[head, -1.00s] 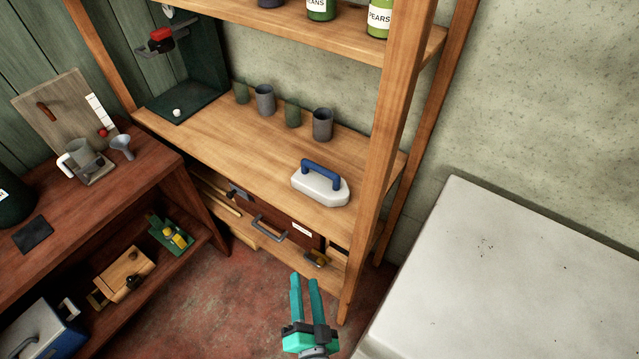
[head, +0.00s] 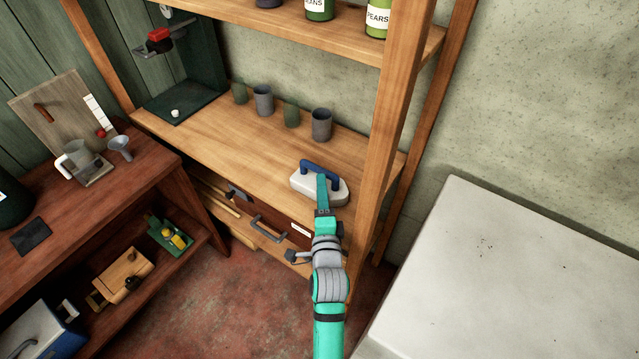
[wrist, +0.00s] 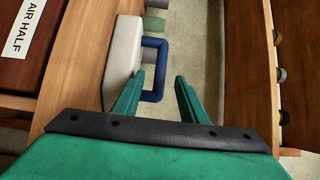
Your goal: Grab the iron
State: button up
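The iron has a white body (head: 303,186) and a blue arched handle (head: 318,166). It stands on the wooden shelf near its front edge. My gripper (head: 322,178) reaches up to the iron from the front, its fingers overlapping the handle and body in the head view. In the wrist view, the gripper (wrist: 161,76) is open, with a finger on each side of the blue handle (wrist: 161,60). The white body (wrist: 123,55) lies to the left there. I cannot tell whether the fingers touch the handle; nothing is gripped.
The shelf (head: 225,145) carries several cups behind the iron, including a grey one (head: 321,124). A wooden post (head: 388,130) rises right of the iron. A drawer with a grey handle (head: 268,229) sits below. A white surface (head: 500,280) lies at right.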

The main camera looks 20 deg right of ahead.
aim_at(320, 171)
jog(key=shift+x, duration=1)
jog(key=shift+w+a, duration=0.1)
jog(key=shift+w, duration=0.3)
jog(key=x, duration=0.3)
jog(key=shift+d, duration=0.4)
jog(key=shift+w, duration=0.75)
grip_shut()
